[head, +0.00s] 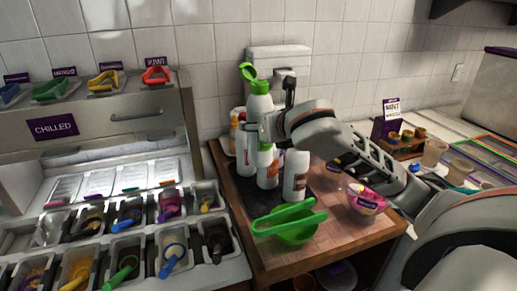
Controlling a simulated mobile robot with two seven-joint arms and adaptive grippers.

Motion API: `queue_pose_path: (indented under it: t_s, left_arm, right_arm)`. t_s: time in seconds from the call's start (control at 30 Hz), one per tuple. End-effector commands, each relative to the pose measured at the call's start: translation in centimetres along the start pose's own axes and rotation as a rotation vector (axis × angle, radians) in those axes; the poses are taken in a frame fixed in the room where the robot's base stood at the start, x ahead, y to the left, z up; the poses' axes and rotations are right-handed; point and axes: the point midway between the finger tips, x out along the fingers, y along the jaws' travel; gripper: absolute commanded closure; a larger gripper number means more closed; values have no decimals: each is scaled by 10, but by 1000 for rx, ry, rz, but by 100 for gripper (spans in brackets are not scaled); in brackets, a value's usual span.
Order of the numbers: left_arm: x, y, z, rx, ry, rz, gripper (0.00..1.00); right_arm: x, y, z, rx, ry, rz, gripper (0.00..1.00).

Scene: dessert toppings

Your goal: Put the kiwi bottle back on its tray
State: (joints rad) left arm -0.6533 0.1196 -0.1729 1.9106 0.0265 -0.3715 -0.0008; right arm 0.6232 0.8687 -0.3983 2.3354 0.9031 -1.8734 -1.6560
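A white bottle with a green open cap (260,100), which looks like the kiwi bottle, stands upright above the bottle group at the back of the wooden counter. My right gripper (264,131) reaches in from the right and has its fingers around this bottle's body. The gripper partly hides it, and I cannot tell whether its base touches anything. A dark tray (254,204) lies on the counter under white bottles (294,175). My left gripper is not in view.
A pink-labelled tub (367,200) stands to the right under my arm. Topping bins (124,250) and a chilled cabinet (110,125) are on the left. A tiled wall is behind.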

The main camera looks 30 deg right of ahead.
Motion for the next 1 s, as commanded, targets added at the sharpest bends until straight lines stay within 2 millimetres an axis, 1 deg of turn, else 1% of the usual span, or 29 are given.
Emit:
queue_pose_path:
  t_s: [0.4, 0.6, 0.7, 0.93, 1.0]
  left_arm:
    - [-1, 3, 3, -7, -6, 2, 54]
    - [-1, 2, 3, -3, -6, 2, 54]
    - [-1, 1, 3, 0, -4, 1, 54]
    - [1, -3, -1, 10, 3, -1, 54]
    - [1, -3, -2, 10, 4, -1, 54]
  right_arm:
    - [31, -2, -74, 1, -4, -2, 69]
    - [45, -2, -105, 0, -7, -2, 69]
    - [50, -2, -115, 1, -8, -2, 69]
    - [54, -2, -126, 1, -9, -1, 69]
    - [57, -2, -134, 0, -7, -1, 69]
